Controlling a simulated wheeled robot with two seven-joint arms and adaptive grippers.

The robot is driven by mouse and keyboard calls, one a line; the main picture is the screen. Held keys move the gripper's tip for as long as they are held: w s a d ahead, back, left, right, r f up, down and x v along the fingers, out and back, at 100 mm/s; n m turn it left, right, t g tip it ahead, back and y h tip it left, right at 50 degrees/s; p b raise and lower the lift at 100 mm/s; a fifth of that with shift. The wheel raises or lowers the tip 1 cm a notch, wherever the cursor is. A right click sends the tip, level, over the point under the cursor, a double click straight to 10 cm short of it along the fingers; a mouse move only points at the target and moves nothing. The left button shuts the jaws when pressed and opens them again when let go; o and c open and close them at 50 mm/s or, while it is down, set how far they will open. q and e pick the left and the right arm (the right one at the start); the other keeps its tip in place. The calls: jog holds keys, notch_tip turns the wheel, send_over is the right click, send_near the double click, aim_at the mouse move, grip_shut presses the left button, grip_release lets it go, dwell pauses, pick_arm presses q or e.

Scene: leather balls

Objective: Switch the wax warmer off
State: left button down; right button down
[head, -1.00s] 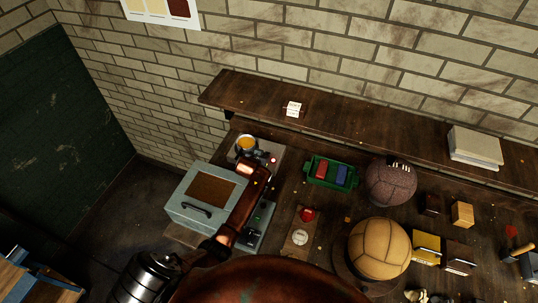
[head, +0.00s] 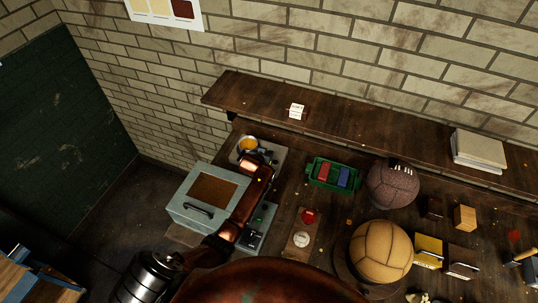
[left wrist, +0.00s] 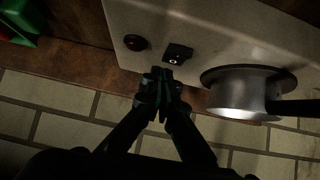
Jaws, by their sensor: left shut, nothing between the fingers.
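The wax warmer (head: 281,152) is a pale metal plate at the back left of the bench, with a small pot (head: 247,145) of amber wax on it. In the left wrist view I see its pale top (left wrist: 210,30), the metal pot (left wrist: 240,98), a black switch (left wrist: 177,53) and a dark red lamp (left wrist: 135,42) that looks unlit. My left gripper (head: 267,156) is over the warmer, its fingers shut and empty. In the left wrist view its fingertips (left wrist: 161,77) are right beside the switch; I cannot tell if they touch. My right gripper is not in view.
A blue-grey box with a handle (head: 184,205) stands in front of the warmer. A green tray (head: 318,182) with red and blue blocks lies to its right, then a dark ball (head: 393,184) and a tan ball (head: 380,252). A shelf (head: 350,120) runs behind.

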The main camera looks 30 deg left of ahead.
pick_arm(q)
jog(key=shift+r, duration=0.15)
jog(key=r+p, duration=0.4)
jog(key=shift+w, duration=0.2)
jog(key=w+r+v, duration=0.1)
jog(key=v, duration=0.8)
jog(key=shift+r+b, duration=0.3)
jog(key=shift+r, duration=0.1)
jog(key=shift+s+f, duration=0.1)
jog(key=shift+s, duration=0.05)
